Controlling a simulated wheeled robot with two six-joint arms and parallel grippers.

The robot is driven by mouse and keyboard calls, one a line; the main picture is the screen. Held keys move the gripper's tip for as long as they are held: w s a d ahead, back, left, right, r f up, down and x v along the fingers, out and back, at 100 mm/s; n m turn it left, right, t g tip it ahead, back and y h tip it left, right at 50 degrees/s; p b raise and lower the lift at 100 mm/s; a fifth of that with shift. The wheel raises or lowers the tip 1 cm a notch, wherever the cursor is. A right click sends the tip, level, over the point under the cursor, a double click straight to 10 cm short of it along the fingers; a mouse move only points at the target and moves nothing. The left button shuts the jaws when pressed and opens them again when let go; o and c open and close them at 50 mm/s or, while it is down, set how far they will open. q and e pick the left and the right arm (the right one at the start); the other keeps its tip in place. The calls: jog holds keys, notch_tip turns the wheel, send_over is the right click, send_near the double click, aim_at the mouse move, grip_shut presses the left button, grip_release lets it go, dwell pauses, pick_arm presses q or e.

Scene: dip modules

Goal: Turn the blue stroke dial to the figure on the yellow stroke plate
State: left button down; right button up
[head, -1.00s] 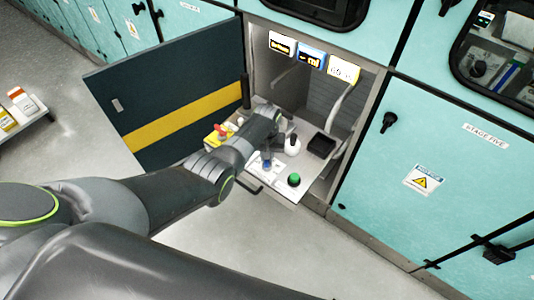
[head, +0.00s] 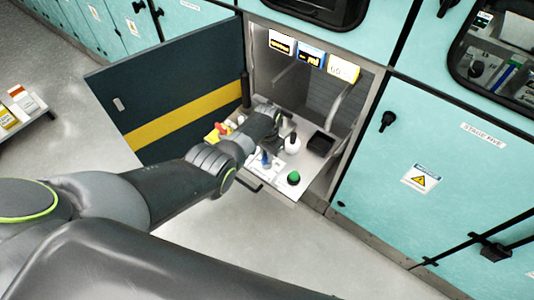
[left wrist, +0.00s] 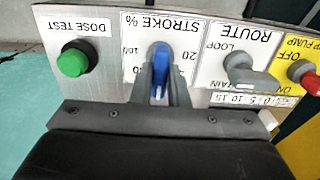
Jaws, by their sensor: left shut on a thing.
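The blue stroke dial (left wrist: 161,66) sits on the white plate marked STROKE % (left wrist: 135,52) in the left wrist view. My left gripper (left wrist: 161,86) is shut on this dial, with one finger on each side of it. The dial (head: 265,158) shows small below my left gripper in the head view. The fingers hide part of its scale. The yellow stroke plate (head: 343,69) hangs at the upper right inside the open cabinet; its figure seems to start with 6 but is too small to read surely. My right gripper is not in view.
A green DOSE TEST button (left wrist: 73,60) stands on one side of the dial. A grey ROUTE lever (left wrist: 245,72) and a red pump switch (left wrist: 301,70) stand on the other. A white bottle (head: 292,145) and a black tray (head: 321,145) are behind. The dark cabinet door (head: 165,75) stands open.

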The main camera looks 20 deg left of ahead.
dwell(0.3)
pick_arm(q)
jog(key=c, duration=1.4)
grip_release()
notch_tip(320, 180, up, 6)
jog(key=shift+r+p, duration=0.2)
jog(key=shift+p, duration=1)
notch_tip(320, 180, up, 11)
